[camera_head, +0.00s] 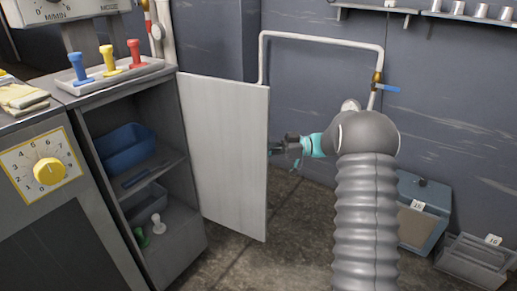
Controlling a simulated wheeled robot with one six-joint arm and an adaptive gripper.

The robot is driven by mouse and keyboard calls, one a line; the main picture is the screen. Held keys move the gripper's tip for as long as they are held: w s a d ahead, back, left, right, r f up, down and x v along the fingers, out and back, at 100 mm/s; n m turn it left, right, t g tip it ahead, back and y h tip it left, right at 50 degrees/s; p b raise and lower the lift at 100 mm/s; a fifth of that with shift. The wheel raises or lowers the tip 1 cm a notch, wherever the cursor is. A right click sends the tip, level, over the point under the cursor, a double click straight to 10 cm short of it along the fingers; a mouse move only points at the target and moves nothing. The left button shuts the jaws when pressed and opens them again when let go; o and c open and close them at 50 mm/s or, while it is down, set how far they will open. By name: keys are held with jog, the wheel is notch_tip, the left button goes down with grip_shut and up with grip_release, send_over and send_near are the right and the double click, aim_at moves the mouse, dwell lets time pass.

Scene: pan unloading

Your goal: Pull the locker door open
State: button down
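The locker door (225,150) is a flat light-grey panel. It stands swung out from the locker (180,205), hinged near the locker's right front side, and the inside of the locker shows. My gripper (275,149) is at the door's right, free edge, about halfway up. Its dark fingers point left at the edge, and its teal part shows behind them. The fingers are small and partly hidden, so I cannot tell whether they are open, shut or touching the door. No handle shows on the visible face.
Inside the locker are a blue bin (126,148), a grey bin (147,203), and a white peg (158,224) and green peg (141,238). A tray (110,76) of coloured pegs stands on top. Boxes (422,205) stand right; a pipe (320,39) runs along the wall.

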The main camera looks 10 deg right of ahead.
jog(key=shift+w+a, duration=0.1)
dwell(0.3)
jog(key=c, duration=1.2)
grip_release()
jog(key=shift+a, duration=0.1)
jog(key=shift+d, duration=0.2)
jog(key=d, duration=1.2)
